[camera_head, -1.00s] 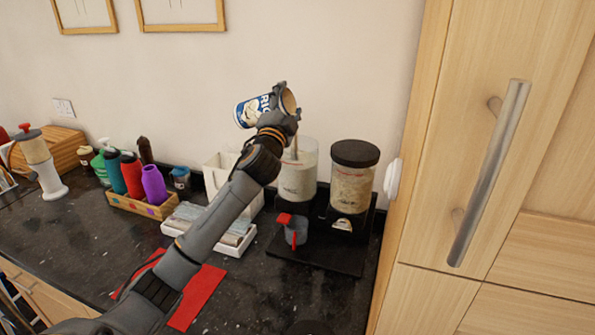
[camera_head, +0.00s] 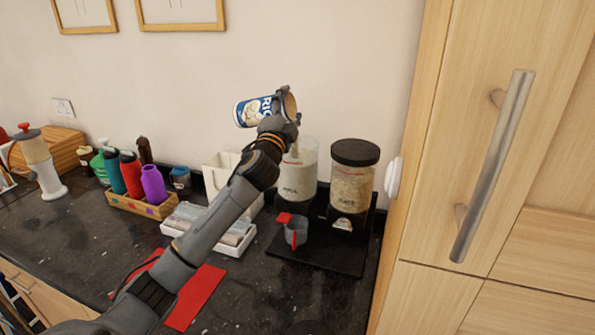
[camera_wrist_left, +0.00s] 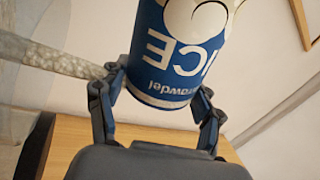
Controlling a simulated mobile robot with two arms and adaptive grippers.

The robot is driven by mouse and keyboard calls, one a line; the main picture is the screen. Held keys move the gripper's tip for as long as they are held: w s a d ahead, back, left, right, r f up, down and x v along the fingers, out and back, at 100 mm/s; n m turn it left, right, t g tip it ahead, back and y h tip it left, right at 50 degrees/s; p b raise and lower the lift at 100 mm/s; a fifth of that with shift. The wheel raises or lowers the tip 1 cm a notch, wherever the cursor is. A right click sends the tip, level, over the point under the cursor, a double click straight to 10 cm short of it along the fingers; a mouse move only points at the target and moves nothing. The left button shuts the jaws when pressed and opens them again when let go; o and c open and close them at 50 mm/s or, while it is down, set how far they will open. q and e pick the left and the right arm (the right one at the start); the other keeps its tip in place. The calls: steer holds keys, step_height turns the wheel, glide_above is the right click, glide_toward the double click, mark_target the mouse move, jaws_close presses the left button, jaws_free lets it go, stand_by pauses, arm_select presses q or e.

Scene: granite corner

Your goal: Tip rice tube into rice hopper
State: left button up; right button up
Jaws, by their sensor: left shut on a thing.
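The rice tube (camera_head: 255,110) is a blue and white can with large letters. My left gripper (camera_head: 281,110) is shut on it near its open end and holds it in the air, lying nearly on its side. The open mouth faces right, above the left clear hopper (camera_head: 299,175), which has no lid on and holds pale grain. My wrist partly hides this hopper's left side. In the left wrist view the tube (camera_wrist_left: 182,55) sits between the fingers (camera_wrist_left: 158,95), its letters upside down. My right gripper is not in view.
A second hopper (camera_head: 353,185) with a black lid stands just right, close to the wooden cabinet (camera_head: 440,190). A grey cup with a red part (camera_head: 296,232) stands before the hoppers. A white tray (camera_head: 235,248) and a bottle box (camera_head: 135,207) are left. A red mat (camera_head: 195,300) lies in front.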

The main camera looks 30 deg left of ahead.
arm_select(q)
steer(key=shift+f+m, duration=0.3)
steer(key=shift+m, duration=0.1)
steer(key=shift+d+f+m+h, duration=0.15)
steer(key=shift+f+m+h, duration=0.2)
steer(key=shift+m+h, duration=0.05)
steer(key=shift+b, duration=0.3)
stand_by(0.3)
steer(key=shift+f+m, duration=0.35)
steer(key=shift+m, duration=0.05)
